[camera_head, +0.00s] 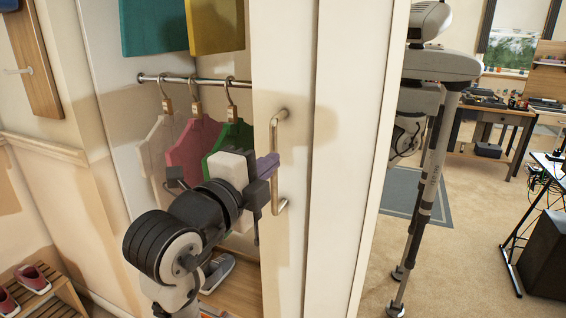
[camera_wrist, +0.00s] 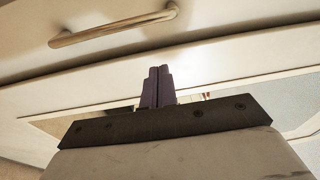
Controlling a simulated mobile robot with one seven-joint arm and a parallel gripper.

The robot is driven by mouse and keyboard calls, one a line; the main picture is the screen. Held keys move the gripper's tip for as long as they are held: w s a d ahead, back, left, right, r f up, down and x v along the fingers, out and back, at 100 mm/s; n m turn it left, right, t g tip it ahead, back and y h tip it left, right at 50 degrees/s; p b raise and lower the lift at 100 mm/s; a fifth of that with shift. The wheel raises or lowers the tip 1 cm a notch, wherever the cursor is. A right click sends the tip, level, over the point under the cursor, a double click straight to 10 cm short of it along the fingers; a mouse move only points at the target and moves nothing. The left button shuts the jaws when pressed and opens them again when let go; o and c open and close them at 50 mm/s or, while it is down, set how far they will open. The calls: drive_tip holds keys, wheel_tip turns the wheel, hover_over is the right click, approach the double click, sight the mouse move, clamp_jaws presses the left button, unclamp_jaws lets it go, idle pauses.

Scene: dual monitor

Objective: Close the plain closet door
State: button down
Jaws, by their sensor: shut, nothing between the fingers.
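The plain closet door (camera_head: 297,75) is a cream sliding panel with a vertical metal bar handle (camera_head: 275,160). The closet stands open to the left of the door, showing hangers and shelves inside. My gripper (camera_head: 268,167) is at the door's left edge, beside the handle, its purple fingers shut and empty. In the wrist view the shut fingers (camera_wrist: 158,86) point toward the pale door (camera_wrist: 215,57), and the handle (camera_wrist: 113,27) shows above them, apart from the fingertips. Whether the fingers touch the door edge I cannot tell.
Pink, green and white hangers (camera_head: 190,150) hang from a metal rail (camera_head: 205,80) inside the closet. Shoes (camera_head: 218,272) stand on the closet floor. A wooden shoe rack (camera_head: 45,295) is at lower left.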

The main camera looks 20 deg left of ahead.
drive_tip(key=w+a+p, duration=0.1)
drive_tip(key=w+p, duration=0.3)
drive_tip(key=w, duration=0.5)
drive_tip(key=shift+a+f+m, duration=0.3)
drive_tip(key=shift+f, duration=0.15)
drive_tip(key=shift+a, duration=0.1)
